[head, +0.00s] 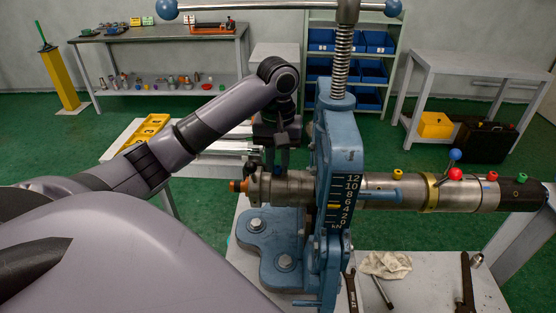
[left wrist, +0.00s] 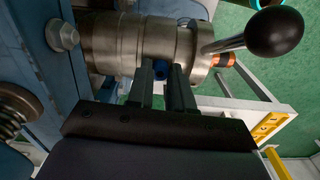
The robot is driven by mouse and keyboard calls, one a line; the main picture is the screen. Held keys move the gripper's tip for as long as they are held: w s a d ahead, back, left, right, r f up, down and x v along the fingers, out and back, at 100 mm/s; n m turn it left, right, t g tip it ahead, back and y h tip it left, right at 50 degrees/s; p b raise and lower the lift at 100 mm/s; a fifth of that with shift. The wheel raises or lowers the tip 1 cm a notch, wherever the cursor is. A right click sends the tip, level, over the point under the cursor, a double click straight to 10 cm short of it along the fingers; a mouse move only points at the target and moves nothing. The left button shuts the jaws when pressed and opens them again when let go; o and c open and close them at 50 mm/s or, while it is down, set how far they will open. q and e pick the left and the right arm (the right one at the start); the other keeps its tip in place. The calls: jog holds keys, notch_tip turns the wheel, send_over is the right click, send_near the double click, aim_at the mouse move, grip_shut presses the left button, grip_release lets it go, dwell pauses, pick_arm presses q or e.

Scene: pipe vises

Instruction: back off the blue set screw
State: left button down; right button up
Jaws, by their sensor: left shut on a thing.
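My left gripper (head: 277,168) reaches down from above to the left end of the steel pipe (head: 292,188), which is held in the blue vise (head: 334,150). In the left wrist view its two fingers (left wrist: 163,72) are close together against the steel collar (left wrist: 125,42). A small blue piece, the blue set screw (left wrist: 161,70), shows between the fingertips. The gripper is shut on it, and the fingers hide most of it. In the head view the screw cannot be made out. My right gripper is in neither view.
A lever with a black ball (left wrist: 275,32) stands out close beside the fingers. Yellow (head: 398,174), red (head: 455,174) and green (head: 522,178) knobs sit along the pipe's right part. A rag (head: 385,265) and a wrench (head: 351,292) lie on the bench.

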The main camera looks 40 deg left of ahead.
aim_at(278, 167)
pick_arm(q)
jog(key=c, duration=1)
grip_release()
jog(key=shift+s+f, duration=0.1)
jog(key=shift+f, duration=0.2)
jog(key=shift+r, duration=0.1)
jog(key=shift+r, duration=0.15)
jog(key=shift+r, duration=3.4)
